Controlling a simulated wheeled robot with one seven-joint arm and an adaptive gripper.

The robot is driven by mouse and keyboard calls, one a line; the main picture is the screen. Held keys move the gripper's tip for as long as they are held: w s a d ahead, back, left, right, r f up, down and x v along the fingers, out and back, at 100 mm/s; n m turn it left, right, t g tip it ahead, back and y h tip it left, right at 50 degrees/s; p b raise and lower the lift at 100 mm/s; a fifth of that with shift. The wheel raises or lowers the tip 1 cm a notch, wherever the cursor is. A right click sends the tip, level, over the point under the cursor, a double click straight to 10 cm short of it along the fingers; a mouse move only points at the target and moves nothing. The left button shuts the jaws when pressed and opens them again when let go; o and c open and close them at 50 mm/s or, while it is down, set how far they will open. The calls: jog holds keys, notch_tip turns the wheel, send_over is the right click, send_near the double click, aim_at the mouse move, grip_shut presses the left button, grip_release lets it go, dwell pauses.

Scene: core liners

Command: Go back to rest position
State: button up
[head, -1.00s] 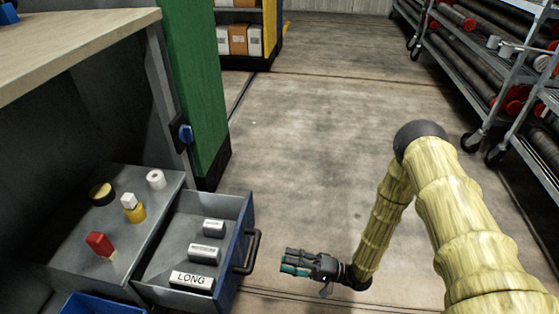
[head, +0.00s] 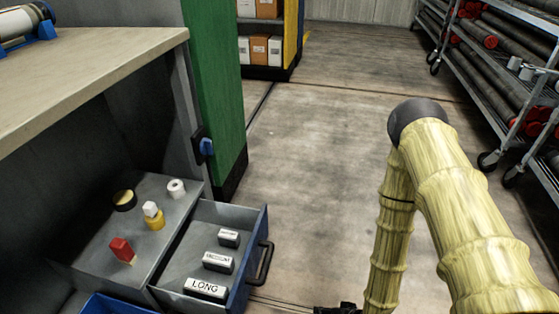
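My gripper (head: 338,308) is at the bottom edge of the head view, to the right of the open drawer. Only a dark part of its base shows, and its fingers are out of the frame. My arm, in a yellow sleeve, hangs down at the right with its dark elbow joint near the middle right. It is apart from the drawer and its handle.
An open drawer (head: 262,225) holds labelled blocks, one reading LONG (head: 205,289). Beside it a grey shelf (head: 165,190) carries a red item (head: 121,249), a yellow one (head: 154,220) and rolls. Pipe racks (head: 500,60) stand right. The middle floor is clear.

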jog(key=s+d+r+g+h+p, duration=0.1)
jog(key=s+d+r+g+h, duration=0.15)
jog(key=s, duration=0.25)
jog(key=s+d+r+n+g+h+p, duration=0.1)
jog(key=s+d+r, duration=0.15)
jog(key=s, duration=0.25)
jog(key=s+d+r+g+h+p, duration=0.1)
jog(key=s+d+h, duration=0.15)
jog(key=s, duration=0.25)
notch_tip(320, 180, up, 37)
jog(key=y+p, duration=0.1)
jog(key=p, duration=3.5)
jog(key=shift+w+d+p, duration=0.15)
jog(key=shift+d+p, duration=0.15)
jog(key=shift+d, duration=0.1)
